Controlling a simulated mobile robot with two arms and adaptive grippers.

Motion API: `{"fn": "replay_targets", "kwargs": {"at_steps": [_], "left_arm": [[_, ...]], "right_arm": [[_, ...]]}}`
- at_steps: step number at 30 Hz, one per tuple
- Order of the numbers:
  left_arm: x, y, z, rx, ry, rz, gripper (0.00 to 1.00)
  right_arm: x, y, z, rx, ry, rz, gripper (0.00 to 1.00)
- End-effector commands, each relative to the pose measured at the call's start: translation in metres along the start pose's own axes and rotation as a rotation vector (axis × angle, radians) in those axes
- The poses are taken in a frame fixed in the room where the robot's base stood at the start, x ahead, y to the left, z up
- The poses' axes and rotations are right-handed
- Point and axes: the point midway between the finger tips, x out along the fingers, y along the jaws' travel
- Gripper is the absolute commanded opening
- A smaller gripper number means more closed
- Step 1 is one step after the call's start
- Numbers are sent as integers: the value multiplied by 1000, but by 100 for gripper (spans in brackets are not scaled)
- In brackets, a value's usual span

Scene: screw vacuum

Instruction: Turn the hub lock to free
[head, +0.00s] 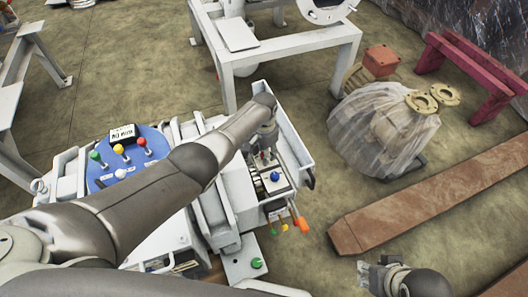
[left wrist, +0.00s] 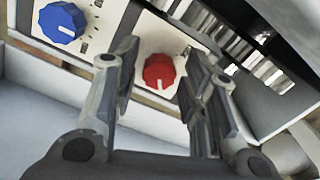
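A red knob (left wrist: 159,72) with a white pointer mark sits on a white panel (left wrist: 112,62) in the left wrist view. A blue knob (left wrist: 62,22) with tick marks around it is left of it, and also shows in the head view (head: 275,176). No label names the hub lock legibly. My left gripper (left wrist: 160,62) is open, its fingers on either side of the red knob; I cannot tell whether they touch it. In the head view my left gripper (head: 262,157) points down at the panel and hides the red knob. My right gripper (head: 370,272) is low right, small and unclear.
A blue disc (head: 104,176) with coloured levers stands left of the panel. Orange, yellow and green levers (head: 300,224) stick out at its front. A wrapped bundle (head: 375,130) and a rusty beam (head: 430,195) lie on the floor to the right.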

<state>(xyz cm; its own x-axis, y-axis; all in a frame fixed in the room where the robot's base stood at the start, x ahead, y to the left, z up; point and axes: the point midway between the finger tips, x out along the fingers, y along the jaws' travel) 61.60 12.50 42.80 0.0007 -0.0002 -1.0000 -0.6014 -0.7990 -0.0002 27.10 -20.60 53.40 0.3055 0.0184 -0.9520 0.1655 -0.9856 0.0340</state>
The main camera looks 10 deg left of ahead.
Motion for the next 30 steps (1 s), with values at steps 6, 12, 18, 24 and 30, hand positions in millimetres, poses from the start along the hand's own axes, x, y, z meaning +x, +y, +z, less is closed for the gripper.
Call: {"fn": "replay_targets", "kwargs": {"at_steps": [6,12,18,24,30], "left_arm": [[0,0,0,-1,0,0,49],[-1,0,0,-1,0,0,49],[-15,0,-1,0,2,1,49],[-42,0,-1,-1,3,-1,49],[-80,-1,-1,0,3,-1,49]], "right_arm": [[0,0,0,0,0,0,32],[0,0,-2,2,4,-1,32],[0,0,-1,1,2,0,32],[0,0,0,0,1,0,32],[0,0,0,0,1,0,32]]}}
